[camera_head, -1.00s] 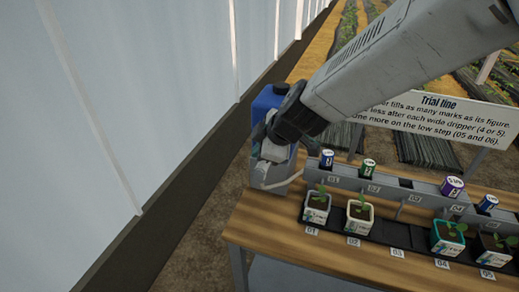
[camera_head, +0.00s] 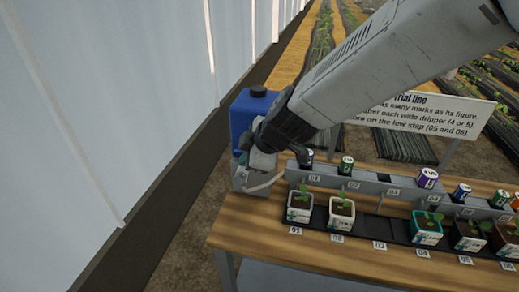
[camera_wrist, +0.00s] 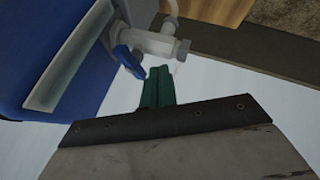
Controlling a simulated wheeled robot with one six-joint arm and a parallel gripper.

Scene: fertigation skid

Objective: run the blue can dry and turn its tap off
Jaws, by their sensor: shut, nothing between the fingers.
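The blue can (camera_head: 243,113) with its dark cap stands at the left end of the bench, partly hidden by my arm in the head view. In the wrist view the can (camera_wrist: 30,45) fills the upper left, with a pale upright strip (camera_wrist: 72,62) on its face; no liquid level can be read. Its tap (camera_wrist: 155,43) has a grey-white body and a blue lever (camera_wrist: 129,62) slanting down to the right. My gripper (camera_wrist: 158,70), with green fingers, is shut and empty just below the tap, close to the lever's end. Whether they touch is unclear.
A grey channel (camera_head: 370,184) with several small labelled cans runs right along the wooden bench (camera_head: 290,250). Several potted seedlings (camera_head: 341,213) stand in front of it. A sign (camera_head: 425,115) stands behind. A pale greenhouse wall (camera_head: 100,120) is on the left.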

